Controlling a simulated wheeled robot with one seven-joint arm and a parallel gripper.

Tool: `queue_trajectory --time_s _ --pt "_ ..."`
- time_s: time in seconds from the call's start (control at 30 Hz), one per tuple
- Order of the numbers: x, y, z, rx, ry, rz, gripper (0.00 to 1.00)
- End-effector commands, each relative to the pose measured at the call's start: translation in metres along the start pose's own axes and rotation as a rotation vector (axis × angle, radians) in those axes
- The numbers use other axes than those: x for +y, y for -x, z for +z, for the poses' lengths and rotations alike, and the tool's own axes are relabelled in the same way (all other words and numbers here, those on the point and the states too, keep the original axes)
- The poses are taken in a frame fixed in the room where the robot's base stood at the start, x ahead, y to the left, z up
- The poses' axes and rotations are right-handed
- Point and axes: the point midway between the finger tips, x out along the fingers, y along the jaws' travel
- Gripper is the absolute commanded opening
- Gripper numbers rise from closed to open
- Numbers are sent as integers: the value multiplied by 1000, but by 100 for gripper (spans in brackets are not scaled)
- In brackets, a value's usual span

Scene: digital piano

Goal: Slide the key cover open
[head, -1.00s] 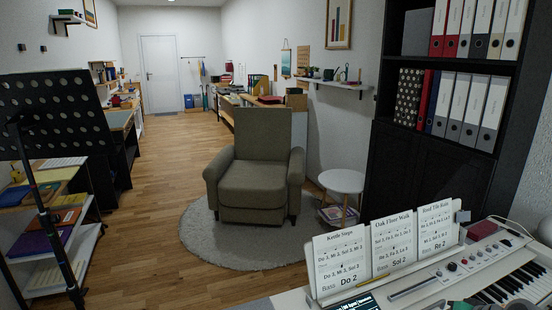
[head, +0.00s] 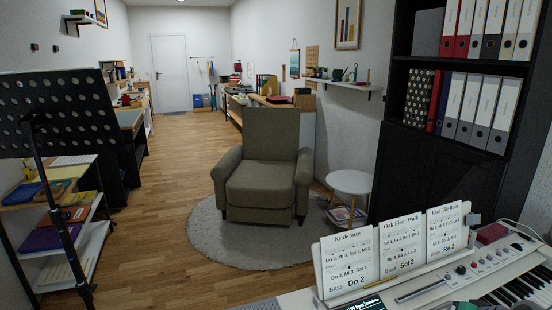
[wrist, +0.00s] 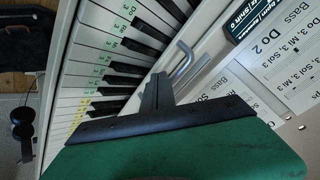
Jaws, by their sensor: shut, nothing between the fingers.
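The digital piano (head: 430,285) is at the lower right of the head view, with some of its black and white keys (head: 520,292) bare. In the wrist view a long row of labelled keys (wrist: 110,75) is uncovered. A grey bent metal handle (wrist: 182,62) stands on the pale casing beside the keys. I cannot clearly make out the key cover itself. My gripper (wrist: 158,80) is shut and empty, with its fingertips close to the handle; I cannot tell whether they touch it. In the head view only a bit of green shows at the bottom edge.
Three song sheets (head: 396,246) stand on the piano's music rest, with a small display (head: 366,307) below. A red box (head: 491,233) lies behind the controls. A black shelf (head: 440,165) stands behind the piano. An armchair (head: 262,175) and a side table (head: 349,184) are farther back.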

Motion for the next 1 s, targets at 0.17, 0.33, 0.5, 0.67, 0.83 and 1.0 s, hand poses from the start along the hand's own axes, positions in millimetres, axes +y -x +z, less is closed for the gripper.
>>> queue_trajectory --time_s 0.17,0.33,0.5,0.67,0.83,1.0 --pt "-1 -2 -2 1 0 0 0" --pt "-2 -3 -3 2 0 1 0" --pt "-4 -5 -4 2 0 0 0" --pt "-5 -7 -6 2 1 0 0" --pt "-6 -8 -7 2 1 0 0" --pt "-7 -10 -8 2 1 0 0"
